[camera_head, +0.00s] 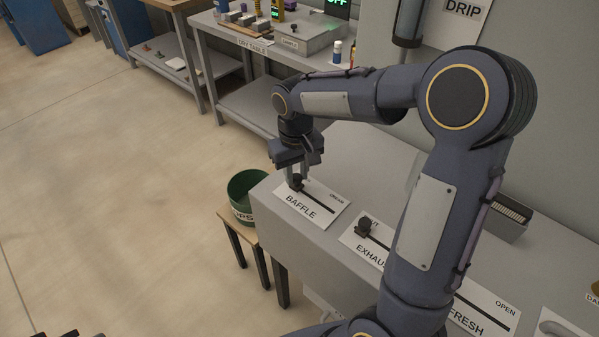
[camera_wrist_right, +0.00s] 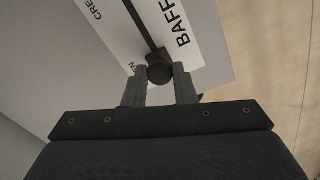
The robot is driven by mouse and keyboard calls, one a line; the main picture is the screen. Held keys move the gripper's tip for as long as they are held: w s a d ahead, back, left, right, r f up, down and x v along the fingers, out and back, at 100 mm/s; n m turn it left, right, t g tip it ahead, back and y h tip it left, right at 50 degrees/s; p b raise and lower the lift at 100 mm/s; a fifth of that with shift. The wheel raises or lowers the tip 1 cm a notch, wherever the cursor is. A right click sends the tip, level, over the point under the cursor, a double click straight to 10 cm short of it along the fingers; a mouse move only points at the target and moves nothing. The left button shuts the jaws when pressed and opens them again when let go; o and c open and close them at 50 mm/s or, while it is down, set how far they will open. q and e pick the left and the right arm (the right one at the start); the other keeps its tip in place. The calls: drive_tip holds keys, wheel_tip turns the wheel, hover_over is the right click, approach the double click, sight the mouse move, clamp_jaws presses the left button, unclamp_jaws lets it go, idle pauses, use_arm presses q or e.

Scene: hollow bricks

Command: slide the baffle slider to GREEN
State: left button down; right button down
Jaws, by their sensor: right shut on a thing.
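The baffle slider's black knob (camera_head: 296,182) sits at the left end of its dark slot, on a white plate labelled BAFFLE (camera_head: 308,204) on the grey bench. My right gripper (camera_head: 298,176) reaches down from above and is shut on the knob. In the right wrist view the knob (camera_wrist_right: 159,73) lies between the two fingertips (camera_wrist_right: 159,80), and the slot runs away from it across the plate. The small lettering near the slot is only partly readable.
The EXHAUST slider (camera_head: 365,226) and a FRESH plate (camera_head: 480,318) lie farther right on the bench, partly behind my right arm. A green bin (camera_head: 243,196) stands on a small stool left of the bench. A dry table (camera_head: 252,45) stands behind.

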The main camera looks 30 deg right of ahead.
sight(296, 176)
drive_tip(key=c, duration=1.2)
unclamp_jaws()
drive_tip(key=shift+o, duration=0.2)
wheel_tip(296, 176, up, 7)
drive_tip(key=shift+r, duration=0.45)
drive_tip(key=shift+s+d+r, duration=0.1)
drive_tip(key=shift+s, duration=0.2)
drive_tip(key=s+a+f+m+t+y, duration=0.1)
drive_tip(key=s+t+y, duration=0.1)
drive_tip(key=s, duration=0.8)
drive_tip(key=s+a+f+t+y, duration=0.1)
drive_tip(key=s+t, duration=0.2)
drive_tip(key=s, duration=0.7)
drive_tip(key=shift+s+a+f+m+t+y, duration=0.15)
drive_tip(key=shift+s+a+m+t+y, duration=0.15)
drive_tip(key=shift+s+a+m+y, duration=0.1)
